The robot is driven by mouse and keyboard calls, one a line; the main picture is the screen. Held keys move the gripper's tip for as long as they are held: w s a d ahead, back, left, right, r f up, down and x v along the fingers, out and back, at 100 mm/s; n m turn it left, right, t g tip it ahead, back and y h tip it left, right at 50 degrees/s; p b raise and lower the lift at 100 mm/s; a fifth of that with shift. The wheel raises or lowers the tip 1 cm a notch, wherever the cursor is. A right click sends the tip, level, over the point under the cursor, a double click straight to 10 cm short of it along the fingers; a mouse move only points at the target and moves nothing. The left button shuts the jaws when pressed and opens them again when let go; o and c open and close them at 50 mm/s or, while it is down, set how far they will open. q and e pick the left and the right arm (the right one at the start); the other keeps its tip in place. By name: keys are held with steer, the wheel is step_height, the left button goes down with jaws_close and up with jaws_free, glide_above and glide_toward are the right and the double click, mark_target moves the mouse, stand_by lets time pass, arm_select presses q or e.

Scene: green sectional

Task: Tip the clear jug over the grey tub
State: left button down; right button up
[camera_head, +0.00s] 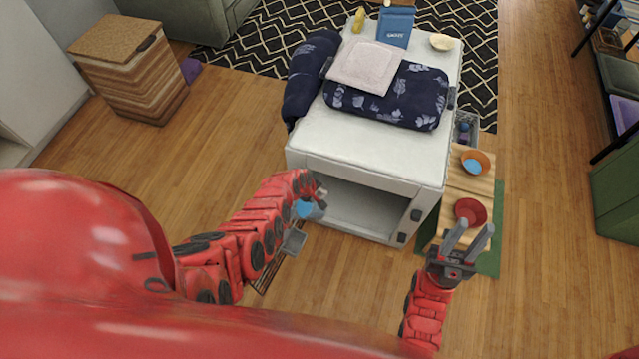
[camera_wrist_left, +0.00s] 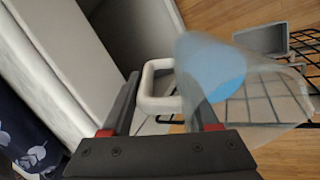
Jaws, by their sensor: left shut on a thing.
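The clear jug (camera_head: 313,213) has blue contents and a white handle. My left gripper (camera_head: 314,186) is shut on the handle. The left wrist view shows the handle between the fingers (camera_wrist_left: 160,88) and the see-through jug (camera_wrist_left: 262,98) to the right. I cannot tell how far the jug is tilted. The grey tub (camera_head: 293,242) is just below and left of the jug in the head view. The tub also shows beyond the jug in the left wrist view (camera_wrist_left: 268,38), by a black wire rack. My right gripper (camera_head: 470,238) is open and empty, near a red bowl.
A white cabinet (camera_head: 340,152) with an open front is close beyond the jug, with dark blue folded cloths on it. A wooden bench (camera_head: 458,190) at right holds an orange bowl (camera_head: 476,162) and the red bowl (camera_head: 470,211).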

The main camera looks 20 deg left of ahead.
arm_select(q)
steer(key=shift+w, duration=0.1)
steer(key=shift+t+b, duration=0.3)
steer(key=shift+b, duration=0.05)
steer(key=shift+r, duration=0.2)
steer(key=shift+r+t+h+b, duration=0.1)
steer(key=shift+t+h+b, duration=0.45)
steer(key=shift+b, duration=0.8)
stand_by(0.5)
steer(key=shift+a+r+t+b, duration=0.1)
steer(key=shift+t+b, duration=0.15)
steer(key=shift+b, duration=0.1)
steer(key=shift+s+a+t+h+b, duration=0.1)
steer(key=shift+s+t+h+b, duration=0.25)
steer(key=shift+b, duration=1.3)
steer(key=shift+s+t+h+b, duration=0.1)
steer(key=shift+t+b, duration=0.45)
steer(key=shift+b, duration=1.1)
stand_by(1.8)
